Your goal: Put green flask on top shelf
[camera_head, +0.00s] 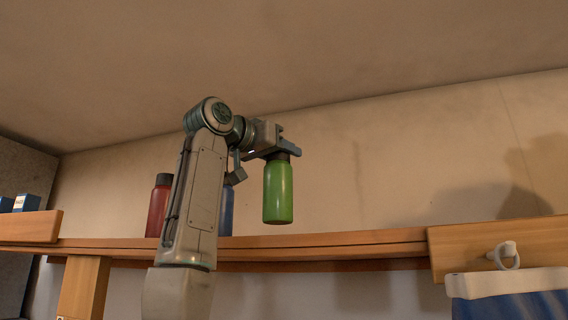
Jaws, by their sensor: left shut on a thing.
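The green flask (278,193) is upright with a dark cap at its top. My left gripper (284,152) is shut on the flask at its cap, and the flask hangs below it. The wooden top shelf (330,243) runs across the picture. The flask's base shows just above the shelf's front edge in the picture; I cannot tell whether it touches the shelf. My right gripper is not in view.
A red flask (158,207) and a blue flask (226,210), partly hidden by my left arm, stand on the shelf to the left. Blue boxes (26,203) sit at the far left. The shelf right of the green flask looks clear.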

